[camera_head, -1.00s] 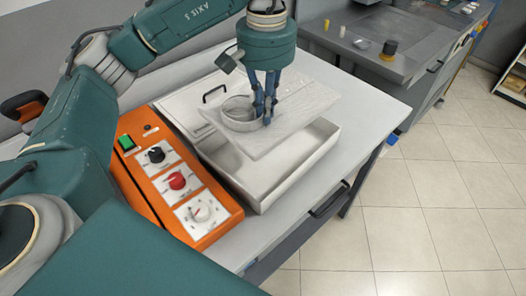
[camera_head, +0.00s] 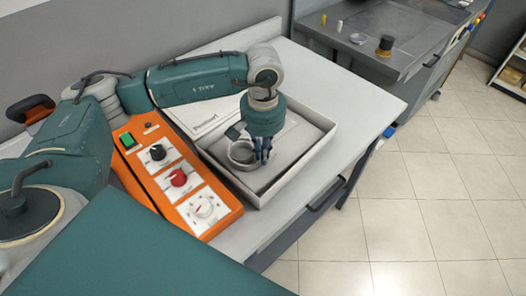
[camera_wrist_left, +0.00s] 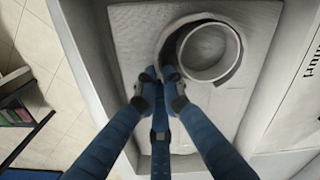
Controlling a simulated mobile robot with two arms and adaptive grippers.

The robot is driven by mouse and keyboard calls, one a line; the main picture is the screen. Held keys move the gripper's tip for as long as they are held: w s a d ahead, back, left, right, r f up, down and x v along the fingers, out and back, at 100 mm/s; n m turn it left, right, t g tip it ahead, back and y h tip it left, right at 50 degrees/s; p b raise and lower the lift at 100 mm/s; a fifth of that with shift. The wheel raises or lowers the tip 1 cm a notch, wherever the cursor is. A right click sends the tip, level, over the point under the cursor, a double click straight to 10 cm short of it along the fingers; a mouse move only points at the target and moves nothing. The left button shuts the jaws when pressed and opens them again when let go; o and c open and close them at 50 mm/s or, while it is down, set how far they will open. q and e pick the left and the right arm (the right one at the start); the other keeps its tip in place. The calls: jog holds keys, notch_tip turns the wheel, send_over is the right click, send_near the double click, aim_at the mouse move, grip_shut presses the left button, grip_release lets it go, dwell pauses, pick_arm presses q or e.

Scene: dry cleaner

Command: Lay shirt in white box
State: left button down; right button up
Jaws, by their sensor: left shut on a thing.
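The pale grey-white folded shirt (camera_head: 288,148) lies flat inside the white box (camera_head: 300,172), within its walls. Its round collar (camera_head: 243,153) stands up at the near left part. My left gripper (camera_head: 262,160) points down into the box and is shut on the shirt at the collar's edge. In the left wrist view, its fingertips (camera_wrist_left: 160,76) are together at the rim of the collar (camera_wrist_left: 208,50), with the flat shirt (camera_wrist_left: 135,40) beneath and the box wall (camera_wrist_left: 88,60) beside it. Whether the shirt touches the box floor is hard to tell. My right gripper is not in view.
The box's lettered white lid (camera_head: 205,122) lies open behind it. An orange control panel (camera_head: 165,172) with knobs stands close on the left. The grey table (camera_head: 350,110) is clear to the right. A dark counter (camera_head: 375,35) with small items stands beyond.

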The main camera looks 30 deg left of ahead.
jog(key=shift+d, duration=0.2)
pick_arm(q)
jog(key=c, duration=1.9)
grip_release()
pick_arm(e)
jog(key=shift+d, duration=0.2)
pick_arm(q)
jog(key=shift+r+b, duration=0.3)
jog(key=shift+r, duration=0.2)
notch_tip(320, 180, up, 11)
jog(key=b, duration=0.2)
jog(key=shift+b, duration=0.3)
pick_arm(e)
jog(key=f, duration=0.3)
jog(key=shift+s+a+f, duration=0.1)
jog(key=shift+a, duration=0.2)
pick_arm(q)
jog(key=shift+d, duration=0.1)
